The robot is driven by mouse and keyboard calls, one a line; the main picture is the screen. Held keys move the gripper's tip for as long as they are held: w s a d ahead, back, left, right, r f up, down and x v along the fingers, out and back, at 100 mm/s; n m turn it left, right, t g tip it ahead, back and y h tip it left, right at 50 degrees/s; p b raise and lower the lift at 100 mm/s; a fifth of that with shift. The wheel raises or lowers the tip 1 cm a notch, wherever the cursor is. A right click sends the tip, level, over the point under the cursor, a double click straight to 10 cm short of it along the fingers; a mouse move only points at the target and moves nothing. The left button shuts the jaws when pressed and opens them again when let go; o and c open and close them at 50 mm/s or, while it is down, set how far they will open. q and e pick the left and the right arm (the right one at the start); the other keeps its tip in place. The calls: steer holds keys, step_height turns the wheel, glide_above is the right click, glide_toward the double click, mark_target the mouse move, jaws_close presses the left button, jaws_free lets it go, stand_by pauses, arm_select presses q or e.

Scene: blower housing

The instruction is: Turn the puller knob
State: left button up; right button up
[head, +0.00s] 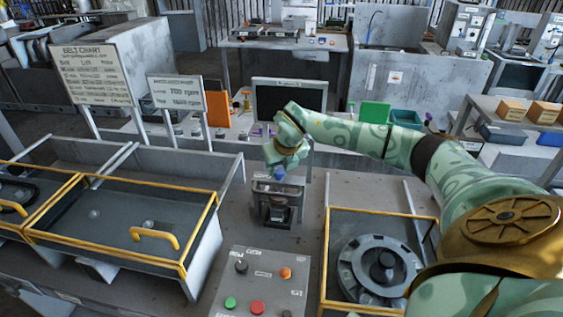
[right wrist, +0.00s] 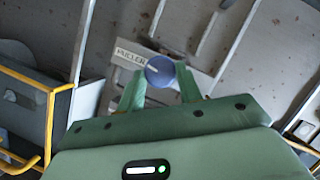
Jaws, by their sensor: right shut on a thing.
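The puller knob (right wrist: 160,69) is a round blue knob with a pale pointer line, beside a plate lettered "PULLER" (right wrist: 131,55) in the right wrist view. The line points to the upper left there. My right gripper (right wrist: 160,82) has its two green fingers closed on either side of the knob. In the head view, my right gripper (head: 280,168) reaches down over the small grey puller unit (head: 277,187), and a bit of the blue knob (head: 279,173) shows under it. My left gripper is not in view.
A control panel (head: 257,285) with green, red and orange buttons lies in front. A yellow-framed bin (head: 328,265) with a ringed wheel (head: 380,268) is at right, yellow-edged covered boxes (head: 120,225) at left. A dark monitor (head: 288,98) and sign boards (head: 177,93) stand behind.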

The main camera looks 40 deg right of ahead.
steer(key=m+h+p, duration=0.1)
steer(key=m, duration=0.2)
steer(key=m+g+h+p, duration=0.1)
steer(key=m, duration=0.1)
steer(key=shift+w+a+r+m, duration=0.15)
steer(key=shift+w+a+m, duration=0.05)
steer(key=shift+m, duration=0.2)
stand_by(0.4)
steer(key=o, duration=1)
steer(key=p+v, duration=0.1)
steer(key=v, duration=1.5)
steer(key=shift+w, duration=0.2)
steer(key=shift+r, duration=0.1)
